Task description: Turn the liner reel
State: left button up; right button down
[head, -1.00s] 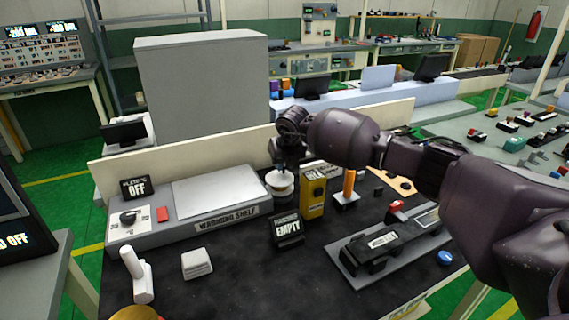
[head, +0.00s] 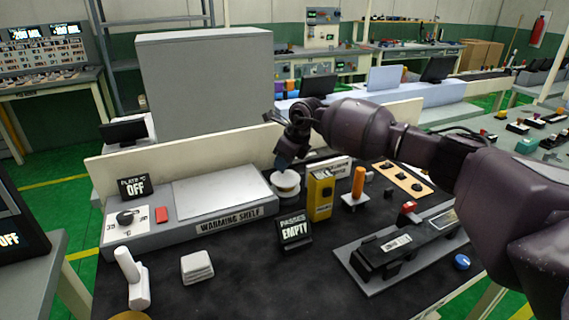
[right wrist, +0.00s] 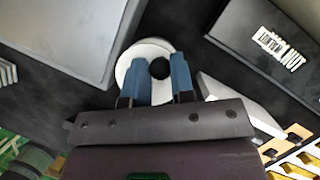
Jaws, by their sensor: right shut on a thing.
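The liner reel, a round piece with a white top and pale yellowish side (head: 286,186), stands at the back of the dark table, right of the warming shelf. My right gripper (head: 283,163) reaches down onto it from above. In the right wrist view the reel's white disc (right wrist: 128,66) with a dark centre lies under the two blue fingers (right wrist: 162,82), which are shut on it. The gripper hides part of the reel. My left gripper is not in view.
The warming shelf (head: 180,232) stands left of the reel. A yellow box (head: 320,196) and an orange post (head: 358,182) stand close on its right. A PASSES EMPTY sign (head: 295,231) is in front. A low back wall (head: 130,168) runs behind. The front middle table is clear.

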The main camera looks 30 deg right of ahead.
aim_at(297, 177)
jog(key=shift+n, duration=0.3)
dwell(0.4)
jog(key=c, duration=1)
grip_release()
jog(key=p+v, duration=0.1)
jog(key=v, duration=1)
jog(key=shift+w, duration=0.15)
